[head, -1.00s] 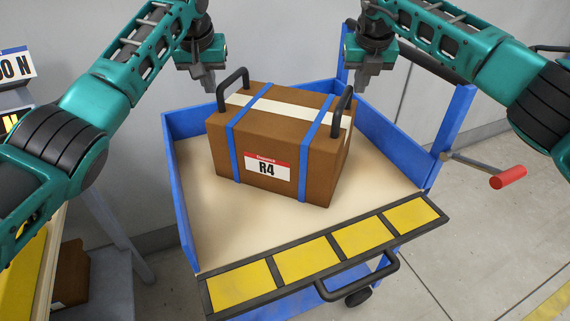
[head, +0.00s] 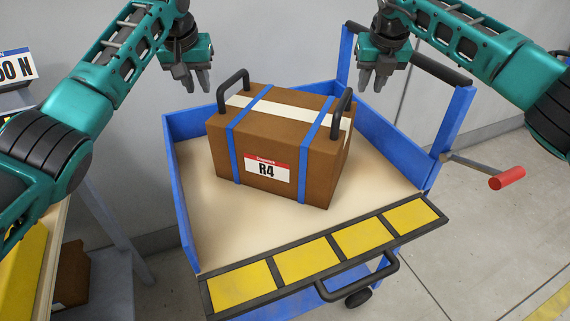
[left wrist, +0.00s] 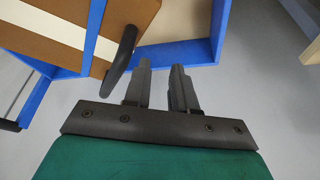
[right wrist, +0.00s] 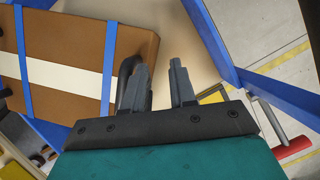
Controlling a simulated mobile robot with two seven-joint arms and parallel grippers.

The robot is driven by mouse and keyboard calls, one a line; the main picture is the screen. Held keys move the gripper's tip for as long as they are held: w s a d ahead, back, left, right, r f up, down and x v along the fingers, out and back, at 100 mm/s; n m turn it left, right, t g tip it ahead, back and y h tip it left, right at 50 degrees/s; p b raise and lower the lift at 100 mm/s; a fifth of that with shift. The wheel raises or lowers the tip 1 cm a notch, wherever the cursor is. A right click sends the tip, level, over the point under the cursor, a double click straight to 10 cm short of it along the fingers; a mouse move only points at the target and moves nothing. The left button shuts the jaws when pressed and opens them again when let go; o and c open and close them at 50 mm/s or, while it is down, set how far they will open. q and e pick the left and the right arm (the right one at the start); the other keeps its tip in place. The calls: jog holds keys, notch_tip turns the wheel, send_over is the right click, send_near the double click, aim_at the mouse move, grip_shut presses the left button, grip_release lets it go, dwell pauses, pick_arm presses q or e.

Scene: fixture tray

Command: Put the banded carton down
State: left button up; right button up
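The banded carton (head: 275,196) is brown with two blue bands, a white strip on top and an R4 label. It rests on the beige bed of the blue cart (head: 200,240), turned slightly. A dark handle stands at each end. My left gripper (head: 193,86) is open and empty, above and to the left of the left handle (head: 233,90); in the left wrist view that handle (left wrist: 121,58) lies beside the fingers. My right gripper (head: 374,86) is open and empty, above and to the right of the right handle (head: 341,112), which also shows in the right wrist view (right wrist: 126,78).
The cart has blue side walls, a yellow-panelled front edge (head: 303,259) and a black front handle (head: 360,284). Bare bed lies in front of the carton. Another brown box (head: 72,275) sits at lower left.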

pick_arm(q)
jog(key=v, duration=1.2)
pick_arm(e)
jog(key=v, duration=1.2)
